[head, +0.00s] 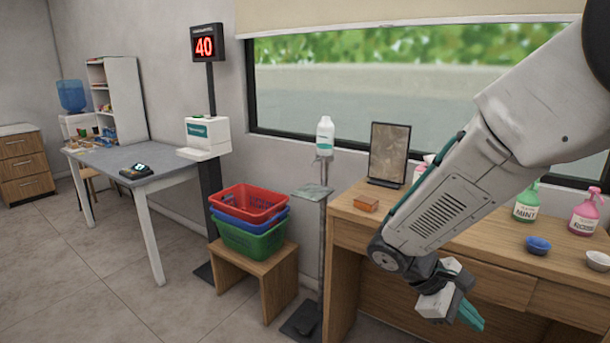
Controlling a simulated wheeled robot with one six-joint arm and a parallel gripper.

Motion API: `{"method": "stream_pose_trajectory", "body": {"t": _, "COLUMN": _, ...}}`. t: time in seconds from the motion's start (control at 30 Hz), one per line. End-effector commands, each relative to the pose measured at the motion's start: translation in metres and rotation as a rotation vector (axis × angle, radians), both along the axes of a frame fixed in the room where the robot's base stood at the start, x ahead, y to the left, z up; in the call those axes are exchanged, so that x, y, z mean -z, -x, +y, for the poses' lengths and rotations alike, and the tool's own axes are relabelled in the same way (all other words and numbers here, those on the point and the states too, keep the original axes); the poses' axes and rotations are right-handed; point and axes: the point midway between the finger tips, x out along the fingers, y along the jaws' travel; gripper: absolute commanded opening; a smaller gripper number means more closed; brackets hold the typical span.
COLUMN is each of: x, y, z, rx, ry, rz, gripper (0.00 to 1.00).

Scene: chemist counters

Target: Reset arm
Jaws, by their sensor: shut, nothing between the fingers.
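My gripper (470,315) shows in the head view at the lower right, at the end of my white arm. Its teal fingers are together, with nothing between them. It hangs in front of the drawers of the wooden counter (345,238), below the level of the countertop, and points down and to the right. It looks apart from the counter, though the exact gap is hard to tell. My arm reaches in from the upper right and hides part of the countertop.
Left are a dispenser stand (323,240), stacked baskets (250,240) on a stool and a grey table (110,160). Floor at lower left is clear.

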Motion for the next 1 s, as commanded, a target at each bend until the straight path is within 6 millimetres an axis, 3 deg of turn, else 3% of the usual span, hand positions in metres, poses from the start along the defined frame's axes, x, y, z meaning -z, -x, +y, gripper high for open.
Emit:
{"method": "stream_pose_trajectory", "body": {"t": 0.2, "x": -0.039, "y": 0.065, "z": 0.015, "rx": 0.295, "ry": -0.243, "rz": -0.172, "gripper": 0.0}}
{"method": "stream_pose_trajectory", "body": {"t": 0.5, "x": -0.081, "y": 0.129, "z": 0.044, "rx": 0.588, "ry": -0.56, "rz": -0.413, "gripper": 0.0}}
{"method": "stream_pose_trajectory", "body": {"t": 0.73, "x": -0.109, "y": 0.156, "z": 0.048, "rx": 0.664, "ry": -0.698, "rz": -0.588, "gripper": 0.0}}
{"method": "stream_pose_trajectory", "body": {"t": 1.0, "x": -0.125, "y": 0.163, "z": 0.041, "rx": 0.667, "ry": -0.72, "rz": -0.681, "gripper": 0.0}}
